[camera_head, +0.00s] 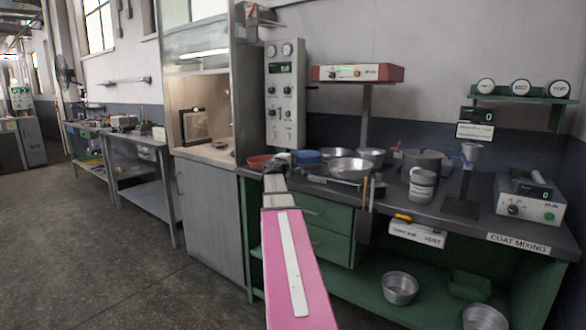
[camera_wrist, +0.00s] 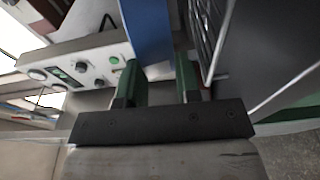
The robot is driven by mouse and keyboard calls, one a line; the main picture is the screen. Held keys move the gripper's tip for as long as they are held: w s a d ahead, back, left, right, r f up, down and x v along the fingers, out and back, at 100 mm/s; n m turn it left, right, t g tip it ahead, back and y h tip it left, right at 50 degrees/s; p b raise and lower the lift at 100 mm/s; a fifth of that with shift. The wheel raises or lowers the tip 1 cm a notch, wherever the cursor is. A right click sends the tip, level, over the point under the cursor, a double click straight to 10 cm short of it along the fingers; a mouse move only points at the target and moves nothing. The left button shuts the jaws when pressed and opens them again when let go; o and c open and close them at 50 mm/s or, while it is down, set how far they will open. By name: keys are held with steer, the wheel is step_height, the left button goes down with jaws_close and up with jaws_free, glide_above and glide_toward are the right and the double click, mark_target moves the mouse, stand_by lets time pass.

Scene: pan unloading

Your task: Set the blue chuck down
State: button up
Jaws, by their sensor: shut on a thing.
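The blue chuck (camera_head: 307,156) is a short blue cylinder at the back left of the bench in the head view. In the wrist view the chuck (camera_wrist: 148,30) fills the space beyond the fingertips. My gripper (camera_head: 284,158) is at its left side, partly hidden by my own arm. In the wrist view my gripper (camera_wrist: 158,75) has its green fingers apart, shut on the blue chuck. The chuck's underside is hidden, so I cannot tell whether it touches the bench.
A reddish bowl (camera_head: 260,162) is left of my gripper. A metal pan (camera_head: 350,168) is just right of the chuck, with more pots beyond it. A control panel (camera_head: 286,92) and a red-topped post (camera_head: 358,73) rise behind. The grey bench top (camera_head: 400,203) has some bare room in front.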

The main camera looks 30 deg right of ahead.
steer(key=shift+f, duration=1.25)
steer(key=shift+f, duration=0.2)
steer(key=o, duration=1)
steer(key=shift+r, duration=0.15)
